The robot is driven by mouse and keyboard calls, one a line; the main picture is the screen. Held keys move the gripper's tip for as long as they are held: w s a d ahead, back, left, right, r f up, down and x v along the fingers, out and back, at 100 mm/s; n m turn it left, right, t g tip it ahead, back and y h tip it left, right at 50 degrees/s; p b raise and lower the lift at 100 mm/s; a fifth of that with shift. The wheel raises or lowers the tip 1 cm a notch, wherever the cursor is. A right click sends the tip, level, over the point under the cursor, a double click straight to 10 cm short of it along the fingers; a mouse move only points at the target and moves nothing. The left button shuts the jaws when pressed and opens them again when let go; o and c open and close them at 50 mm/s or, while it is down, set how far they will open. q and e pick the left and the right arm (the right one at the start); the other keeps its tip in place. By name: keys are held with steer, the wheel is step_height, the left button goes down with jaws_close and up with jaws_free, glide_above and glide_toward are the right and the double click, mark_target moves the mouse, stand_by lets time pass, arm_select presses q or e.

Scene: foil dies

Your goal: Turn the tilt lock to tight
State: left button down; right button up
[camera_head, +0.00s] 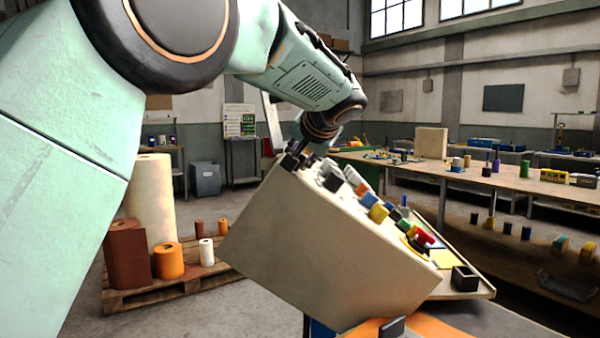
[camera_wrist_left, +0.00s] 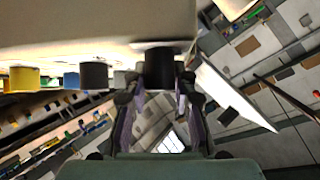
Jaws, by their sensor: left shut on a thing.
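A beige console (camera_head: 320,255) stands tilted in the middle of the head view, with a row of coloured knobs along its sloping top face. My left gripper (camera_head: 297,160) is at the upper left end of that face. In the wrist view my left gripper (camera_wrist_left: 160,95) is shut on a dark round knob (camera_wrist_left: 158,62) that stands out from the beige face. No marking shows on this knob, so I cannot tell which way it is turned or whether it is the tilt lock. My right gripper is not in view.
A black open box (camera_head: 465,278) sits at the right. Rolls stand on a pallet (camera_head: 150,293) at the left. A long bench (camera_head: 480,182) stands behind.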

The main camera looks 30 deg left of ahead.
arm_select(q)
steer(key=shift+d+f+n+y+b, duration=0.1)
steer(key=shift+f+n+y+b, duration=0.15)
steer(key=shift+n+y+b, duration=0.8)
steer(key=shift+n+g+y+b, duration=0.5)
steer(key=shift+n+y+b, duration=0.05)
steer(key=shift+b, duration=0.15)
steer(key=shift+r+n+g+y, duration=0.1)
steer(key=shift+n+g+y, duration=0.2)
steer(key=shift+n+y, duration=0.4)
steer(key=shift+n+g+y, duration=0.6)
steer(key=shift+n+y, duration=0.1)
steer(key=shift+n, duration=0.5)
steer(key=c, duration=1.5)
jaws_free()
steer(key=o, duration=0.4)
steer(key=shift+s+r, duration=0.1)
steer(key=shift+r, duration=0.05)
steer(key=shift+o, duration=0.2)
